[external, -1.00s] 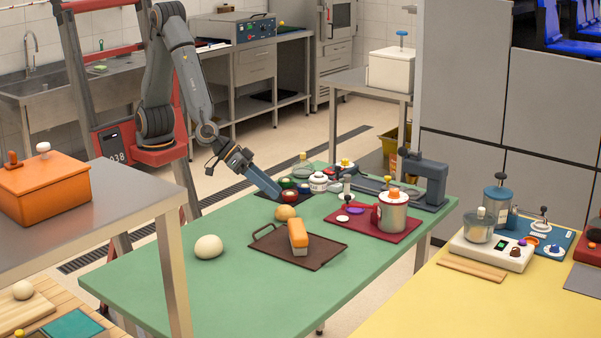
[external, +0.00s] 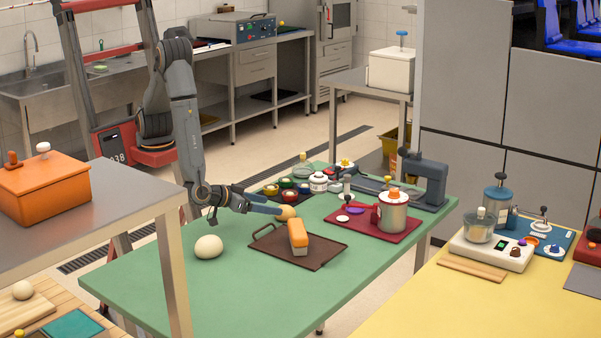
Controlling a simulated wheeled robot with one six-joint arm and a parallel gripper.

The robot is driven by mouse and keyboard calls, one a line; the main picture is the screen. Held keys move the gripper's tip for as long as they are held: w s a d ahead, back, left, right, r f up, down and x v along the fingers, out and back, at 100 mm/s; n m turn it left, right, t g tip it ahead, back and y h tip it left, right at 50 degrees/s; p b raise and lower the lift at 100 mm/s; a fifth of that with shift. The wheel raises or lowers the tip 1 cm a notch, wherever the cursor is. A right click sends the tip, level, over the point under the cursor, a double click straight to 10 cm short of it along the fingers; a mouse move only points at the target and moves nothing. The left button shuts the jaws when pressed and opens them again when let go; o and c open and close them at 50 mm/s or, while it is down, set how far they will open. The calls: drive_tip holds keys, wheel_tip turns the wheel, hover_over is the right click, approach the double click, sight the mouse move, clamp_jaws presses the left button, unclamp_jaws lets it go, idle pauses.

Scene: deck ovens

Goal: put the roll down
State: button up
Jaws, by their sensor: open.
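The small round tan roll (external: 288,213) rests on the green table, just behind the brown tray. My gripper (external: 278,208) is low over the table with its blue fingers nearly level, pointing right. It is open, and its fingertips are at the roll's left side. I cannot tell whether they touch the roll or reach around it.
The brown tray (external: 325,250) holds an orange-topped block (external: 298,237). A pale dough ball (external: 208,247) sits to the left. Small coloured bowls (external: 287,184) stand behind the roll; a red tray (external: 352,224) with a steel pot (external: 392,214) stands right. The table's front is clear.

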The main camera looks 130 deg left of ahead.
sight(285, 211)
drive_tip(key=shift+a+f, duration=0.15)
drive_tip(key=shift+f, duration=0.65)
drive_tip(key=p+x, duration=0.2)
drive_tip(key=x, duration=0.5)
drive_tip(key=shift+w+a, duration=0.15)
drive_tip(key=shift+a, duration=0.1)
drive_tip(key=c, duration=1.2)
